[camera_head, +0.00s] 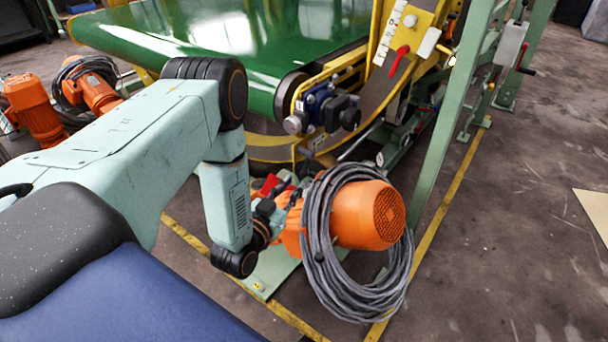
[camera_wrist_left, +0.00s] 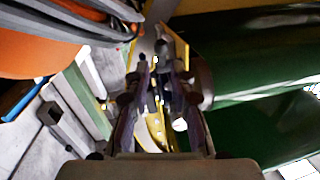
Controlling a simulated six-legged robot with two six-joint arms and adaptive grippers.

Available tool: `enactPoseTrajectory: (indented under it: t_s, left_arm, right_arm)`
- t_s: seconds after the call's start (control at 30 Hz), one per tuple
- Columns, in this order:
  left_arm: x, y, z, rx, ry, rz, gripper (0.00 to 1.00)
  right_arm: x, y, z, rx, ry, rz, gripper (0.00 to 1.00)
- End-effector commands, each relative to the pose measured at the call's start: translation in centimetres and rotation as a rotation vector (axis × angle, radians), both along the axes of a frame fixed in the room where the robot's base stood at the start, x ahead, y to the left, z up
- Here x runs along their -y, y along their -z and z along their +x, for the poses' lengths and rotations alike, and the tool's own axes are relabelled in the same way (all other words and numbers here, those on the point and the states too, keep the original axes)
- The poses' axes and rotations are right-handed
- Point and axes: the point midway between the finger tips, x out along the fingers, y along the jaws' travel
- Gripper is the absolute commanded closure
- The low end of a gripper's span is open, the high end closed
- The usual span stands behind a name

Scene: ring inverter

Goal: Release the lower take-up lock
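My left arm reaches in from the left, and its gripper (camera_head: 284,198) is low beside the orange motor, below the belt's end roller. In the left wrist view the two fingers (camera_wrist_left: 160,68) stand apart, with a gap between the tips and yellow frame parts beyond. Nothing shows held. A red part (camera_head: 271,185) lies just behind the gripper and is partly hidden. A red lever (camera_head: 398,60) is on the yellow side plate, higher up and apart from the gripper. I cannot tell which part is the lower take-up lock. My right gripper is not in view.
The orange motor (camera_head: 368,214) with a coiled grey cable (camera_head: 325,262) crowds the gripper's right side. A blue block with black knobs (camera_head: 330,108) sits above. The green belt (camera_head: 230,35) fills the back. A green post (camera_head: 450,110) stands right; open floor (camera_head: 510,230) lies beyond.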

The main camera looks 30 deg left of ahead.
Motion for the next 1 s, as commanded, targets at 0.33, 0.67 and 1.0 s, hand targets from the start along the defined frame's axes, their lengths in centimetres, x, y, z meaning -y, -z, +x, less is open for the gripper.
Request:
enactPoseTrajectory:
  t_s: [0.33, 0.67, 1.0]
  left_arm:
    - [-1.3, -0.3, 4.3, 0.028, -0.002, 0.006, 0.77]
    - [-1.7, -0.4, 7.8, 0.023, -0.002, 0.005, 0.77]
    - [-1.5, -0.4, 7.9, 0.021, -0.003, 0.004, 0.8]
  right_arm:
    - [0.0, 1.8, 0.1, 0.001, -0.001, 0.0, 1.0]
    - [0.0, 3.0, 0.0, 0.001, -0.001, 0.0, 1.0]
    - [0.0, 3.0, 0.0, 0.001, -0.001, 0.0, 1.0]
